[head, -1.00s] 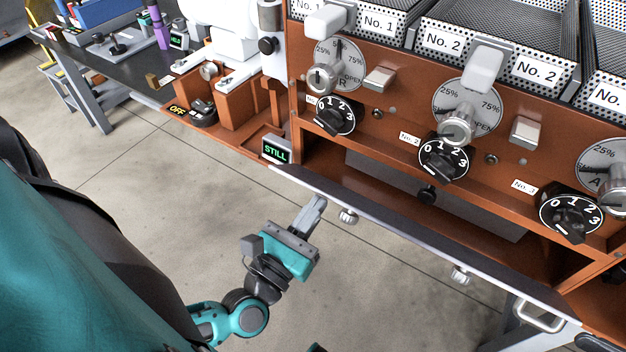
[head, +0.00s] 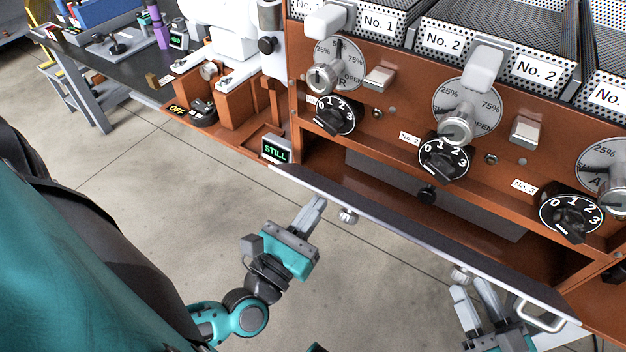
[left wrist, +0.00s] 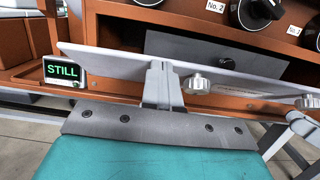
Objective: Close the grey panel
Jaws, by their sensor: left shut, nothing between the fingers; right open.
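The grey panel (head: 400,224) stands out from the front of the brown roaster, seen nearly along its edge, with the cavity behind it exposed. Its outer side carries thumbscrews (head: 348,215) and a pale bar handle (head: 540,316) near the right end. My left gripper (head: 314,207) is shut and empty, below the panel's left part. In the left wrist view its fingertips (left wrist: 160,75) overlap the panel (left wrist: 110,62), left of a thumbscrew; contact cannot be told. My right gripper (head: 474,293) is open and empty, just below the panel's right part, near the second thumbscrew and left of the handle.
Inside the cavity is a grey drawer-like front (head: 385,178) with a black knob (head: 427,195). Dials (head: 443,160) and levers line the roaster above. A small STILL display (head: 275,149) sits at the panel's left end. Open floor (head: 220,200) lies in front.

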